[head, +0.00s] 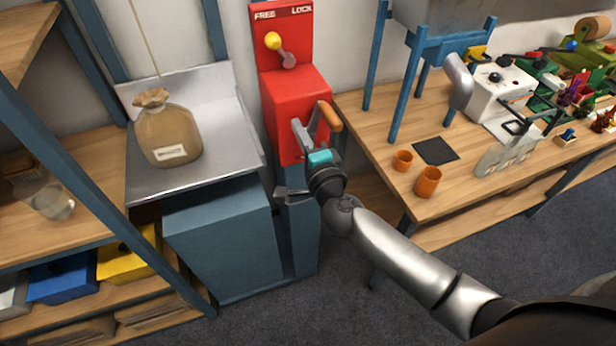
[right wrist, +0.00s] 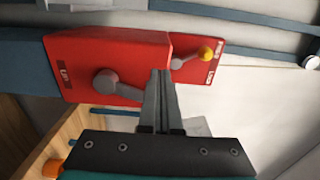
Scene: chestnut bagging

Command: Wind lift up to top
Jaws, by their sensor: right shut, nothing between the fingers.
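The red winch box (head: 290,95) stands on a blue post, and in the right wrist view it (right wrist: 135,55) lies ahead of my fingers. Its crank has an orange handle (head: 329,116); the grey crank hub (right wrist: 106,82) shows in the right wrist view. Above it, the yellow-knobbed lever (head: 272,41) leans to the FREE side. My right gripper (head: 299,128) is shut and empty, close beside the crank; its fingers (right wrist: 161,75) partly cover the box face. Whether it touches the crank I cannot tell. A tied brown sack (head: 168,135) stands on a steel tray, under a cord. My left gripper is out of view.
The steel tray (head: 215,168) sits above a blue cabinet (head: 225,240) left of the winch. A wooden table (head: 385,190) on the right holds two orange cups (head: 428,182), a dark square and a white machine. Shelves with bins stand at left.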

